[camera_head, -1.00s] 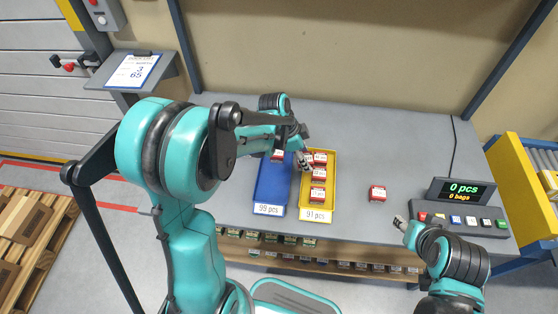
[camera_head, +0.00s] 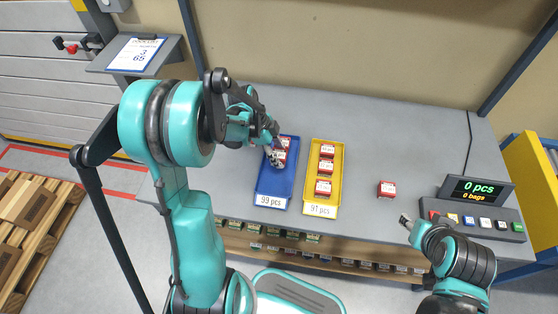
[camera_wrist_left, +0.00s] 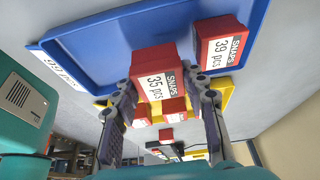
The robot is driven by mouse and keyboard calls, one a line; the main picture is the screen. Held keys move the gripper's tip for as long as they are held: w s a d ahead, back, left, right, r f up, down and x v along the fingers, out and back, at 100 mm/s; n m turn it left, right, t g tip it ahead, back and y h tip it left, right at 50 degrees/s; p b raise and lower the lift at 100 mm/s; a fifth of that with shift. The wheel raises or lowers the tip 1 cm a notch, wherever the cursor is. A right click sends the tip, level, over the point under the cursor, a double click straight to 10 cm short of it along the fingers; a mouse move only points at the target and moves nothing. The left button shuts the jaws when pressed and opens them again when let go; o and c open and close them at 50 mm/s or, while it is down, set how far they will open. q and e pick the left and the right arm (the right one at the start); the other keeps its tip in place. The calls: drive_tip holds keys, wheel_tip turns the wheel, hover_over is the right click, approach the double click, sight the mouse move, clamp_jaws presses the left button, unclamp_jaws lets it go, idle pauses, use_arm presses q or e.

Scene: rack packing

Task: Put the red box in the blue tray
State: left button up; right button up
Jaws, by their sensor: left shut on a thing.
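My left gripper (camera_head: 272,156) is shut on a red box marked 35 pcs (camera_wrist_left: 152,66); that box also shows in the head view (camera_head: 279,156). The gripper and box are over the blue tray (camera_head: 272,188); I cannot tell whether the box touches its floor. Another red box, marked 39 pcs (camera_wrist_left: 222,43), lies in the blue tray beside the held one. The blue tray fills the upper part of the left wrist view (camera_wrist_left: 100,55). My right gripper (camera_head: 404,219) is over the front right of the table, its fingers too small to read.
A yellow tray (camera_head: 316,202) with three red boxes stands right of the blue tray. One loose red box (camera_head: 386,189) lies further right on the table. A counter display with buttons (camera_head: 474,205) is at the right edge. The table behind the trays is clear.

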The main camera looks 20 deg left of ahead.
use_arm(q)
drive_tip(key=shift+f+b, duration=0.45)
drive_tip(key=shift+f, duration=1)
drive_tip(key=shift+f, duration=0.15)
drive_tip(key=o, duration=0.9)
